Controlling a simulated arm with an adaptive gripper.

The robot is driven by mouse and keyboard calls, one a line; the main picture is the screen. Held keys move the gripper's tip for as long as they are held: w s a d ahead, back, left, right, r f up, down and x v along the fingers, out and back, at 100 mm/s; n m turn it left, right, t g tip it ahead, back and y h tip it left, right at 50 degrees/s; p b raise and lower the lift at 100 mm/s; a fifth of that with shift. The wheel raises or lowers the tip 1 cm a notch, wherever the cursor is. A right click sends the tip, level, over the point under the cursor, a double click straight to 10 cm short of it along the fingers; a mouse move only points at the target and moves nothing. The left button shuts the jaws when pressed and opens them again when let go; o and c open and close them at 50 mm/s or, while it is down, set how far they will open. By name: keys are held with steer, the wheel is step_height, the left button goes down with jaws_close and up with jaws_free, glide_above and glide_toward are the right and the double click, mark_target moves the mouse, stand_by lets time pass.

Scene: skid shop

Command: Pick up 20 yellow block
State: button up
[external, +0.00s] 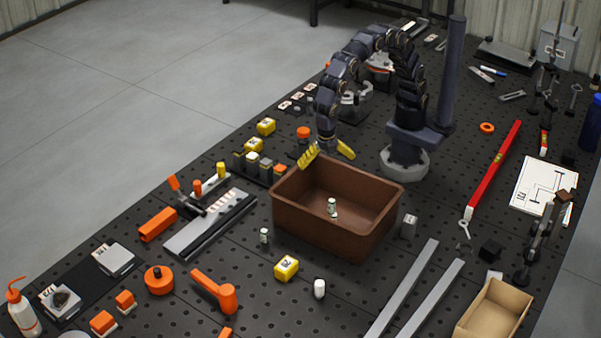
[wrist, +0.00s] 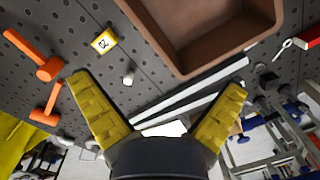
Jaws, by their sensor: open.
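A yellow block (external: 286,268) with a dark marking on its face sits on the black perforated table, in front of the brown bin. It also shows in the wrist view (wrist: 105,41), upper left, with a marking that looks like 20. Two more yellow blocks, one farther back (external: 266,126) and one nearer (external: 254,145), stand behind the bin to the left; their markings are too small to read. My gripper (external: 328,162) has yellow fingers spread apart and empty, above the bin's back side. In the wrist view (wrist: 158,82) the block lies beyond the left finger.
Metal bars (external: 402,290) lie to the right.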

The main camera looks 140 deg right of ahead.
steer(key=w+f+n, duration=0.3)
steer(key=w+f, duration=0.5)
steer(key=n, duration=0.5)
glide_above(286, 264)
steer(key=shift+t, duration=0.4)
steer(key=f, duration=1)
steer(key=shift+s+a+f, duration=0.1)
steer(key=shift+s+a, duration=0.2)
steer(key=shift+s, duration=0.05)
steer(key=shift+w+d+f, duration=0.1)
steer(key=shift+f, duration=1.15)
steer(key=shift+w+d+f, duration=0.1)
steer(key=shift+w+f, duration=0.05)
steer(key=shift+f, duration=1.15)
steer(key=shift+w+d+f, duration=0.1)
steer(key=shift+f, duration=1.15)
steer(key=c, duration=1.2)
